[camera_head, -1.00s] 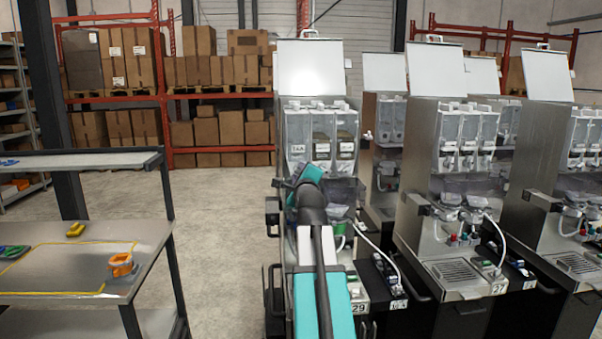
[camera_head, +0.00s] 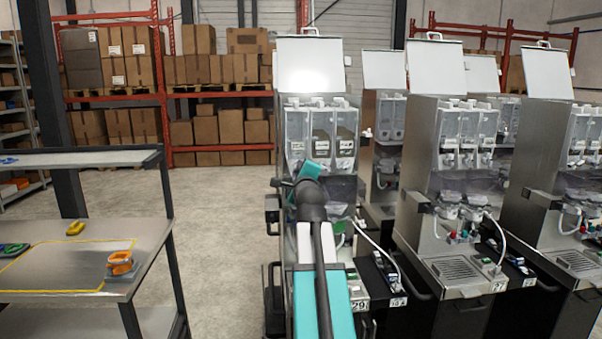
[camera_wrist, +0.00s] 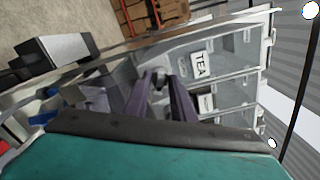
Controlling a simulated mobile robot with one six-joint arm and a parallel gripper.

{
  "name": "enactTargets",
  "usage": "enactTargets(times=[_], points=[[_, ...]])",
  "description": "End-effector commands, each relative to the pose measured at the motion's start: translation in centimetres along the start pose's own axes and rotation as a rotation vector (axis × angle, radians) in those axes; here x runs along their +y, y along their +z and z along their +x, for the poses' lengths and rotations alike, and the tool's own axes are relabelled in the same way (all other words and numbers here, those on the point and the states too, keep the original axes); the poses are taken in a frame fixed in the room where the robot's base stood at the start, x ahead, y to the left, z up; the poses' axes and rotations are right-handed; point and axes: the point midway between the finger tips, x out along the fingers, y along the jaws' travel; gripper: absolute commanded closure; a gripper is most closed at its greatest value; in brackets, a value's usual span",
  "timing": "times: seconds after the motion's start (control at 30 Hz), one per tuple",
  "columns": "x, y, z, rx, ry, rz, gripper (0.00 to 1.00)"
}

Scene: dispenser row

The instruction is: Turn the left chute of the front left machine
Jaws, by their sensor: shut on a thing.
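The front left machine (camera_head: 350,187) has a raised lid and a row of clear canisters. Its left canister (camera_head: 297,132) is above my wrist in the head view. In the wrist view the canister labelled TEA (camera_wrist: 222,56) is close beyond my gripper (camera_wrist: 163,82). The dark fingers are close together on a small grey piece, apparently the left chute (camera_wrist: 160,80), at the base of that canister. The fingers hide most of the chute, so its angle is hard to tell. In the head view my arm hides the fingers.
More machines (camera_head: 455,180) stand close on the right. A workbench (camera_head: 60,255) on the left holds an orange item (camera_head: 119,263) and a yellow item (camera_head: 75,228). Open floor (camera_head: 220,230) lies between bench and machine. Shelves with boxes stand behind.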

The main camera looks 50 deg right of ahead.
Motion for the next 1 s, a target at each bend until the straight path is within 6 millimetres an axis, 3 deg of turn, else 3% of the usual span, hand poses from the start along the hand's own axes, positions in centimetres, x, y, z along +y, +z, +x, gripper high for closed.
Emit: enactTargets(times=[1.0], points=[[0.23,-0.17,0.10,0.001,-0.001,-0.890,1.00]])
